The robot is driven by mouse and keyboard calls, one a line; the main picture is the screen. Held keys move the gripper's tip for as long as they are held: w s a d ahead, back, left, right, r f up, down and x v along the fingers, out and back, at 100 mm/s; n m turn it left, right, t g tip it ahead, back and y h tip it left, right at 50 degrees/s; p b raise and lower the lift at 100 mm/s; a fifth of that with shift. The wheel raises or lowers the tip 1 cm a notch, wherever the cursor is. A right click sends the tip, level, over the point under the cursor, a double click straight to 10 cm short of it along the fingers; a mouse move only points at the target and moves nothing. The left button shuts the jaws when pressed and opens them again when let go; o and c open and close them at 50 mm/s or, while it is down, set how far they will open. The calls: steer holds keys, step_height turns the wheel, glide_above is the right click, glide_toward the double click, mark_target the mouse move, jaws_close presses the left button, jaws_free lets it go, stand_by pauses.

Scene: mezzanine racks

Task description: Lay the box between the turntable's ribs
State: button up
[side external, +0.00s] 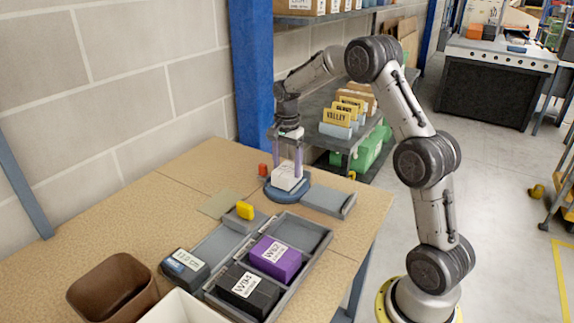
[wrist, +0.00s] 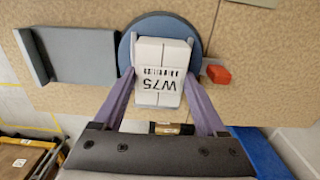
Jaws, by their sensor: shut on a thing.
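The white box (side external: 287,176) with a W75 label is between the purple fingers of my gripper (side external: 287,168). It also shows in the wrist view (wrist: 162,58), with its label facing up. My gripper is shut on it, one finger at each side. The round blue-grey turntable (side external: 299,194) is directly under the box, and its rim shows around the box in the wrist view (wrist: 160,23). The box looks level and very low over the disc; I cannot tell whether it touches.
A grey tray (side external: 324,200) lies beside the turntable, and a small red block (wrist: 218,74) is on its other side. A divided grey tray holds a purple box (side external: 275,258) and a black box (side external: 247,289). A brown bin (side external: 112,285) stands at the front left.

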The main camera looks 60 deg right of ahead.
steer(key=shift+f, duration=0.25)
stand_by(0.3)
steer(key=o, duration=1.4)
step_height(320, 180, up, 14)
steer(key=shift+f, duration=0.1)
